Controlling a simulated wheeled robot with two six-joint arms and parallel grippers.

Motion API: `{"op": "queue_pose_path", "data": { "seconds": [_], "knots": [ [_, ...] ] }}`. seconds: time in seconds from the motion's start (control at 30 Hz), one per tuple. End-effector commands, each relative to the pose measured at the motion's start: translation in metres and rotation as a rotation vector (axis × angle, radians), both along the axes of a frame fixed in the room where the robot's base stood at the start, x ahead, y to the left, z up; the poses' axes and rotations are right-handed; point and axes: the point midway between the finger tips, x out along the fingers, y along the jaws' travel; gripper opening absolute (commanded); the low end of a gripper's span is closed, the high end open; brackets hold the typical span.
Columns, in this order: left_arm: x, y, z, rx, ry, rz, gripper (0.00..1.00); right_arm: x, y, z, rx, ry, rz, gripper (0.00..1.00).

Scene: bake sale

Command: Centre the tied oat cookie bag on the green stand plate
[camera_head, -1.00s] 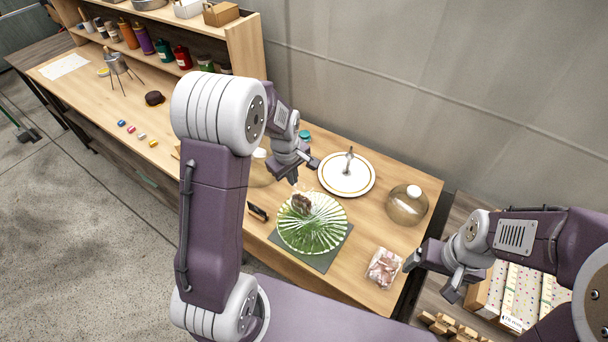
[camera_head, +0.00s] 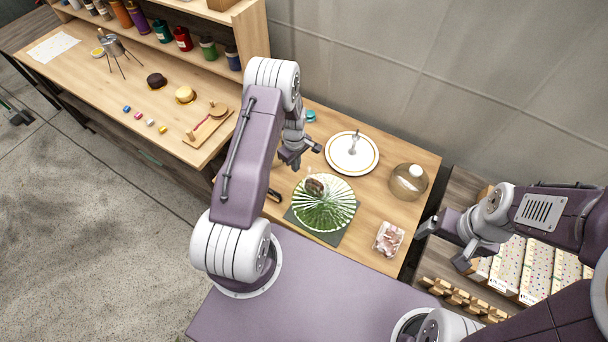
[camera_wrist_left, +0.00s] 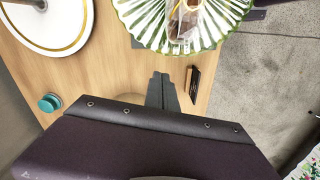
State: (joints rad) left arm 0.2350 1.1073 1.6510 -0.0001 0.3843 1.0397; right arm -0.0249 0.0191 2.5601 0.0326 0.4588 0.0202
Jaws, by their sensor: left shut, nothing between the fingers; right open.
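The green stand plate (camera_head: 330,215) is a ribbed glass dish on a dark square mat (camera_head: 318,235). The clear bag with a brown cookie (camera_head: 315,187) lies on it, off the middle toward the back left in the head view. In the left wrist view the bag (camera_wrist_left: 183,22) and the plate (camera_wrist_left: 140,17) show at the top edge, partly cut off. My left gripper (camera_head: 296,164) is shut and empty, behind and left of the bag and apart from it; its fingers (camera_wrist_left: 162,88) show closed. My right gripper (camera_head: 444,246) is open and empty, right of the table.
A white gold-rimmed plate (camera_head: 340,162) with an upright handle stands behind. A pink-filled bag (camera_head: 388,239) lies at the front right. A dark-handled tool (camera_wrist_left: 194,84) lies left of the mat in the head view.

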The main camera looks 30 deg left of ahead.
Motion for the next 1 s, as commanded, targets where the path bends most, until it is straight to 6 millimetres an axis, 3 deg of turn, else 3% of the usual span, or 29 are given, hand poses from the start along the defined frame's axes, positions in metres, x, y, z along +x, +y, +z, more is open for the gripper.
{"op": "queue_pose_path", "data": {
  "seconds": [0.17,0.4,0.83,1.0],
  "knots": [
    [-0.001,-0.001,-0.037,-0.001,0.003,-0.001,0.00,0.000,0.000,0.011,0.000,0.000,0.000,0.85],
    [-0.010,-0.033,-0.034,0.000,0.001,-0.003,0.00,0.000,0.000,0.032,0.000,0.000,0.000,0.85],
    [-0.012,-0.040,-0.037,0.000,-0.001,-0.001,0.00,0.000,0.000,0.032,0.000,0.000,0.000,0.85],
    [-0.019,-0.064,-0.038,0.000,0.000,-0.007,0.00,0.000,0.000,0.027,0.000,0.000,0.000,0.85]
  ]
}}
